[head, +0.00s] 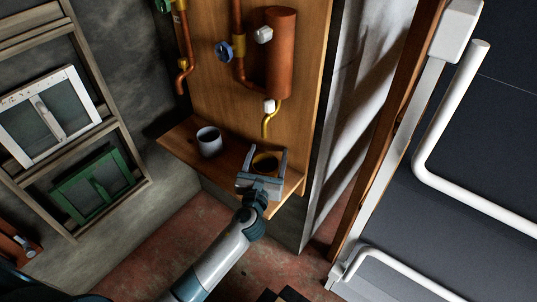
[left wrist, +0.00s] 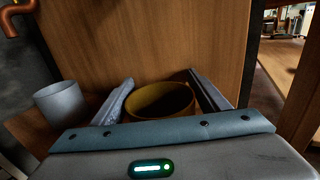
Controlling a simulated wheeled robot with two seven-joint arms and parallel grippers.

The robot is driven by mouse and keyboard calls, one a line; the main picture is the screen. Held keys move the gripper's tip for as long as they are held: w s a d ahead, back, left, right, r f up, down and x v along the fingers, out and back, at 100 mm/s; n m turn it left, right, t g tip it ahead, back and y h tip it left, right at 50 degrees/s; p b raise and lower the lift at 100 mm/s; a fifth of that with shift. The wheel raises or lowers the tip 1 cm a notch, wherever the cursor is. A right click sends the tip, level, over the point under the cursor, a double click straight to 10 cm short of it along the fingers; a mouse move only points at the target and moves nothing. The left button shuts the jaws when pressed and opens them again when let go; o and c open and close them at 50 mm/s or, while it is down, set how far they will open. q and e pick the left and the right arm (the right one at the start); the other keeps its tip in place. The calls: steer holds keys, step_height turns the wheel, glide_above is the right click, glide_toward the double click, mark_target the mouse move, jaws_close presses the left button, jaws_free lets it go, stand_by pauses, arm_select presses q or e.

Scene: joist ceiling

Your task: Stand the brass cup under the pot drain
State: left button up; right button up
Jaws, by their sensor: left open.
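The brass cup (head: 266,163) stands upright on the wooden shelf (head: 183,148), below the outlet of a yellow drain pipe (head: 268,122). That pipe comes down from the copper pot (head: 281,55) on the board. My left gripper (head: 264,165) is open, with one finger on each side of the brass cup. In the left wrist view the brass cup (left wrist: 160,101) shows between the fingers, its lower part hidden by the gripper body. I cannot tell whether a finger touches it. My right gripper is not in view.
A grey-white cup (head: 208,141) stands on the shelf to the left, also in the left wrist view (left wrist: 62,104). A copper pipe with a blue valve (head: 223,50) and another copper pipe (head: 184,70) hang above. White rails (head: 430,150) stand at right.

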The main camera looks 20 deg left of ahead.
mark_target(263, 174)
arm_select(q)
steer(key=s, duration=0.7)
steer(key=s+d, duration=0.1)
steer(key=s, duration=0.2)
steer(key=shift+s+b, duration=0.3)
steer(key=shift+s+d, duration=0.1)
steer(key=shift+s, duration=0.6)
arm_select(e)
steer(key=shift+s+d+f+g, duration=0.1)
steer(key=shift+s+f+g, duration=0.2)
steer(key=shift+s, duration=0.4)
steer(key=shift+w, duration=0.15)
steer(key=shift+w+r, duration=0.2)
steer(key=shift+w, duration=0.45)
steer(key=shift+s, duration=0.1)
